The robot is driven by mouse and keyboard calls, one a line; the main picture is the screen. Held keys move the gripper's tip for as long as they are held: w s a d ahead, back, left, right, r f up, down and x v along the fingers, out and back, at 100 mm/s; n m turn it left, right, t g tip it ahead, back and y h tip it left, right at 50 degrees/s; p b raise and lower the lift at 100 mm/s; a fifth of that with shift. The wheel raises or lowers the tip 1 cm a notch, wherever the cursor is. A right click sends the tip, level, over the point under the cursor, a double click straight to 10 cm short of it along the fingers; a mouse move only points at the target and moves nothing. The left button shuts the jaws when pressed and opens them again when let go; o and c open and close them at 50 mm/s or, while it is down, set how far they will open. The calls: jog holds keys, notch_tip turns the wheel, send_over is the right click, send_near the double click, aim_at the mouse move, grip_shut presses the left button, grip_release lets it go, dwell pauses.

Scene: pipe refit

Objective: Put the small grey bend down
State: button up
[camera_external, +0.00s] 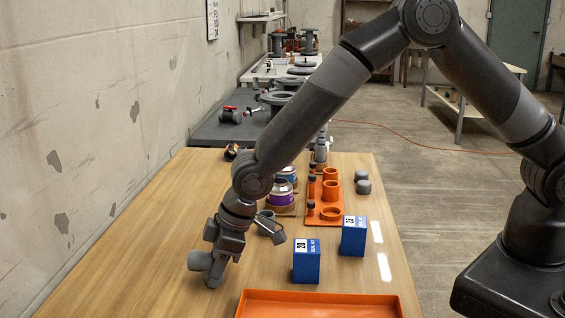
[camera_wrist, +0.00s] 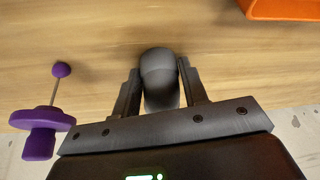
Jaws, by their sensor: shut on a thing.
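The small grey bend (camera_external: 198,262) is between the fingers of my gripper (camera_external: 217,262), on the left side of the wooden table (camera_external: 140,235). In the wrist view, my gripper (camera_wrist: 160,88) is shut on the bend (camera_wrist: 160,70), with one dark finger on each side. The bend's rounded outer side faces the camera. It is low over the wood. I cannot tell whether it touches the table.
An orange tray (camera_external: 320,304) lies at the near edge. Two blue boxes (camera_external: 306,262) (camera_external: 354,237) stand right of my gripper. An orange rack (camera_external: 324,205) and purple-labelled cans (camera_external: 281,194) stand farther back. A purple dauber cap (camera_wrist: 42,122) shows beside my gripper. Wood left is clear.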

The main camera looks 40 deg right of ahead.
jog(key=o, duration=1)
jog(key=shift+c, duration=0.2)
jog(key=v, duration=1.2)
jog(key=shift+r, duration=0.15)
